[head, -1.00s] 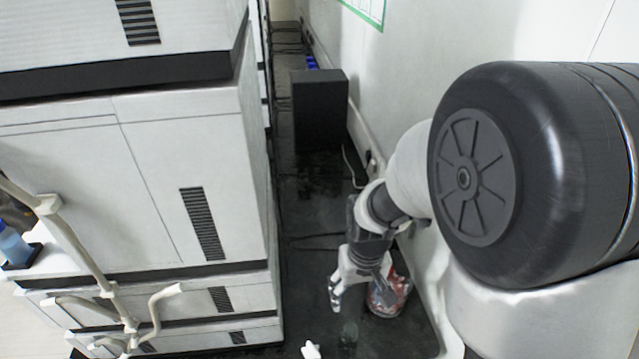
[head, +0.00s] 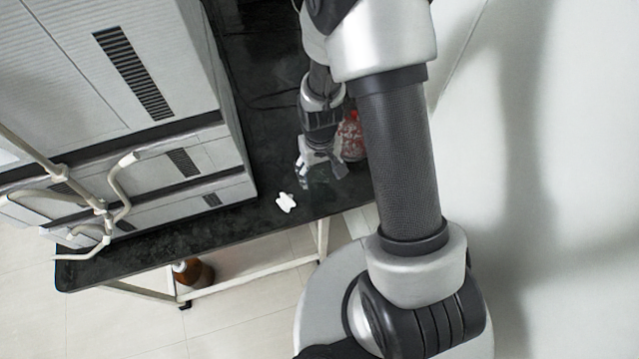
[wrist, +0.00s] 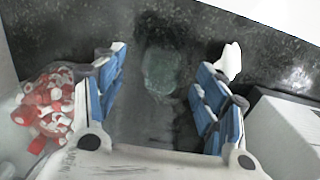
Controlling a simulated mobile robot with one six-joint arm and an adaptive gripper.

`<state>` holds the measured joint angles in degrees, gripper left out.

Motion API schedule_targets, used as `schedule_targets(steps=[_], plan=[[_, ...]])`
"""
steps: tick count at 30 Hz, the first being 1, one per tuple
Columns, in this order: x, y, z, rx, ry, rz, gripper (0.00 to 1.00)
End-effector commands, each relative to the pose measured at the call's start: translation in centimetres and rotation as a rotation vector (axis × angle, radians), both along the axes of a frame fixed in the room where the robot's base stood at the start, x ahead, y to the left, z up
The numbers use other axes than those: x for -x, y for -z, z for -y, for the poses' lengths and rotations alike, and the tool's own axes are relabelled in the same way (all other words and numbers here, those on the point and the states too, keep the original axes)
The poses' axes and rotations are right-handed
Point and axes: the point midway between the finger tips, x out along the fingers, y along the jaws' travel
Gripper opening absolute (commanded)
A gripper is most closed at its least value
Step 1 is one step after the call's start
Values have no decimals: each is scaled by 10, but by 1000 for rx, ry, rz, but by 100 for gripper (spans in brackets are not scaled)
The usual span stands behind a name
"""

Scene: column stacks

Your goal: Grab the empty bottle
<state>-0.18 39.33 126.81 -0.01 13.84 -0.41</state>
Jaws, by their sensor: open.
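A clear, see-through bottle (wrist: 162,70) shows faintly on the dark bench top in the wrist view, between and beyond my finger tips. Its outline is hard to make out, and in the head view it is only a faint patch by the gripper. My gripper (wrist: 158,72) is open, its blue-padded fingers on either side of the bottle in the picture. Nothing is held between them. In the head view my gripper (head: 320,173) is low over the bench; contact with the bottle cannot be told.
A clear container of red and white caps (wrist: 45,108) stands left of my gripper in the wrist view. A small white item (head: 285,202) lies near the bench edge. White instrument stacks (head: 215,180) stand left; a wall (head: 540,150) is right. A brown bottle (head: 195,272) is under the bench.

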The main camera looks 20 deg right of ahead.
Motion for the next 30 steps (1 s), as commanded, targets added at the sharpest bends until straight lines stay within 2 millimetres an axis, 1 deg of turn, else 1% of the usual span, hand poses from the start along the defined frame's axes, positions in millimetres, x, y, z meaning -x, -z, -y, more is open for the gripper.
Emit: schedule_targets(steps=[5,8,12,15,22,30], plan=[[1,9,0,0,0,-1,66],[2,21,-1,0,0,-1,66],[3,44,-1,0,0,-2,66],[3,55,-1,0,0,-1,66],[2,55,-1,0,0,0,66],[2,55,-1,0,0,0,48]])
